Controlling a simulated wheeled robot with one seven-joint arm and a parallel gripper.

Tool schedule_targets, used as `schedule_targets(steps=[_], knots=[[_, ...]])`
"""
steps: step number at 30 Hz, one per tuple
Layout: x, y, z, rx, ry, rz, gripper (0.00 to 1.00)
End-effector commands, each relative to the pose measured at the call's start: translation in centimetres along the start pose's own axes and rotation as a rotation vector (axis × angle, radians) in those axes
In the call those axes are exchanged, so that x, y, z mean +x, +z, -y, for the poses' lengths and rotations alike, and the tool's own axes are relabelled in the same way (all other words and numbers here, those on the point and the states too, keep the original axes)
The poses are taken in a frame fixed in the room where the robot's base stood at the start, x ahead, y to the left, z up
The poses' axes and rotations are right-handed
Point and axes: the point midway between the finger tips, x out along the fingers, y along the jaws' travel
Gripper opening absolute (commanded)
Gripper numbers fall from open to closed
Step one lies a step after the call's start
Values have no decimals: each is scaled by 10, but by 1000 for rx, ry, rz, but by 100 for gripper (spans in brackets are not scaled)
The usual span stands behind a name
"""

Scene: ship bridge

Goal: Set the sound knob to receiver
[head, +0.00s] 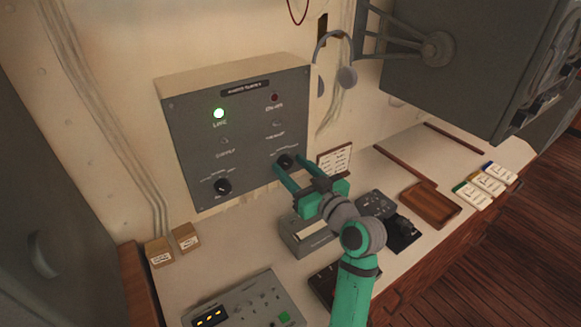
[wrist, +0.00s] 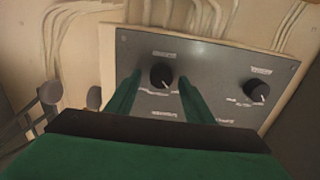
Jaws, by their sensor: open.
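A grey wall panel (head: 240,125) carries two black knobs with printed scales. One knob (head: 285,160) is at its lower right and the other knob (head: 222,186) at its lower left; the lettering is too small to read, so I cannot tell which is the sound knob. My gripper (head: 288,166) is open, its green fingers reaching to the lower-right knob. In the wrist view, upside down relative to the head view, that knob (wrist: 161,75) sits between the fingers with a visible gap each side. Its pale pointer mark slants down and right there. The other knob (wrist: 257,91) is off to the right.
The desk below holds a grey box (head: 305,235), a small sign (head: 335,160), a wooden tray (head: 430,205) and a control unit (head: 245,303).

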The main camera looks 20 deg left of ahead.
Motion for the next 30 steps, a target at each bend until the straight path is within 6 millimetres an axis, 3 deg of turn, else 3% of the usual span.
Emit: schedule_targets(steps=[8,12,13,23,30], knots=[[3,0,3,0,-6,0,46],[4,0,4,0,-7,0,12],[4,0,4,0,-7,-1,8],[4,0,4,34,-8,0,8],[4,0,4,167,-7,0,8]])
